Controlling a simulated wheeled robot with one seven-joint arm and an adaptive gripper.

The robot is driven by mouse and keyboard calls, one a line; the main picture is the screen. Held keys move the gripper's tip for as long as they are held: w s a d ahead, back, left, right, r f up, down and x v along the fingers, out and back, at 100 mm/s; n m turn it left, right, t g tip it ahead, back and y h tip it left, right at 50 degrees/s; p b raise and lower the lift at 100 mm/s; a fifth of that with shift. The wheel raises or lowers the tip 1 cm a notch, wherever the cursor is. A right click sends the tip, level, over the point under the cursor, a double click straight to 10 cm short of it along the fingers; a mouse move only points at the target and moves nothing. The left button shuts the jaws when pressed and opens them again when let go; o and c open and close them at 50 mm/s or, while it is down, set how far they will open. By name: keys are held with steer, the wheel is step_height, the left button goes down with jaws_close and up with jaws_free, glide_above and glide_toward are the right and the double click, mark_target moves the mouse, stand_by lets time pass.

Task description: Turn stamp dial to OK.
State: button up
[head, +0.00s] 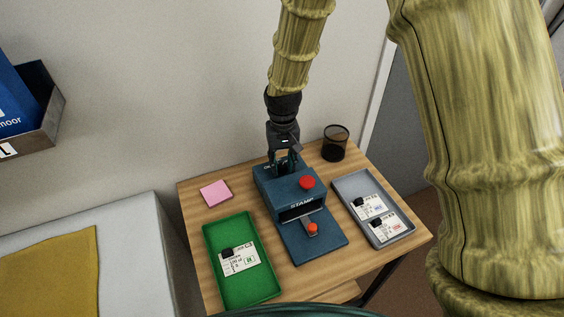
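The blue stamp machine (272,190) stands in the middle of the small wooden table, with "STAMP" on its front. A round red knob (307,183) sits on its top right, and a smaller orange-red knob (312,228) sits on its lower front part. My gripper (284,170) points down at the back left of the machine's top, its fingertips at or just above the surface. The dial cannot be made out; the fingers may cover it. I cannot tell whether they touch or hold anything.
A green tray (258,291) with a clipped card (238,262) lies left of the machine. A grey tray (349,185) with two clipped cards lies right. A pink note pad (215,193) is at the back left, a black mesh cup (335,143) at the back right.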

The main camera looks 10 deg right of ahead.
steer(key=shift+f, duration=0.25)
steer(key=shift+c, duration=0.2)
jaws_close()
steer(key=shift+r+n+p, duration=0.1)
steer(key=shift+n+p, duration=0.65)
steer(key=shift+n, duration=0.25)
steer(key=shift+n+p, duration=0.75)
steer(key=shift+n, duration=1.05)
